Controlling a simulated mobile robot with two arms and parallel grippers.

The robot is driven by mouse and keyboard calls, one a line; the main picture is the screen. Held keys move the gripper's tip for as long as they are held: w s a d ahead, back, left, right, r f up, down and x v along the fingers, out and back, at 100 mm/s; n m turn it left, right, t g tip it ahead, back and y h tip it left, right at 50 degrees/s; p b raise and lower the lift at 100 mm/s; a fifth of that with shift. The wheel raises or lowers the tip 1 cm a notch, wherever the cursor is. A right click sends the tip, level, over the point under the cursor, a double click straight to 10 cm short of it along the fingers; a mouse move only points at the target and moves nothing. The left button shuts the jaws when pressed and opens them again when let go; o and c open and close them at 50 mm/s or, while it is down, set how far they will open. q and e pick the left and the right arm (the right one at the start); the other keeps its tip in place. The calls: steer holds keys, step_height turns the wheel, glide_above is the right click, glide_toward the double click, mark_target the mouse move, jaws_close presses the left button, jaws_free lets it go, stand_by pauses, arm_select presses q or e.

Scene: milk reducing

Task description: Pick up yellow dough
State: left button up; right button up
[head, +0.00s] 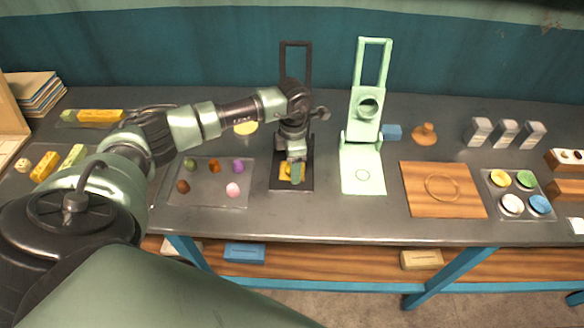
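A small piece of yellow dough (284,174) lies on the dark base plate (280,184) of a black press in the middle of the table. My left gripper (296,176) points down right at the dough and covers part of it. The fingers overlap in this view, so I cannot tell whether they are open, shut or touching the dough. My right gripper is out of view.
The black press's raised frame (295,44) stands behind my arm. A light green press (362,184) is just right of it. A clear tray (210,197) with several coloured lumps lies left. A wooden board (442,205) and a paint-pot tray (528,212) are further right.

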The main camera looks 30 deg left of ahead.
arm_select(q)
steer(key=c, duration=1)
jaws_close()
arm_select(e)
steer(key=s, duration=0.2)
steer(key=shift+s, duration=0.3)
arm_select(q)
steer(key=shift+r, duration=0.1)
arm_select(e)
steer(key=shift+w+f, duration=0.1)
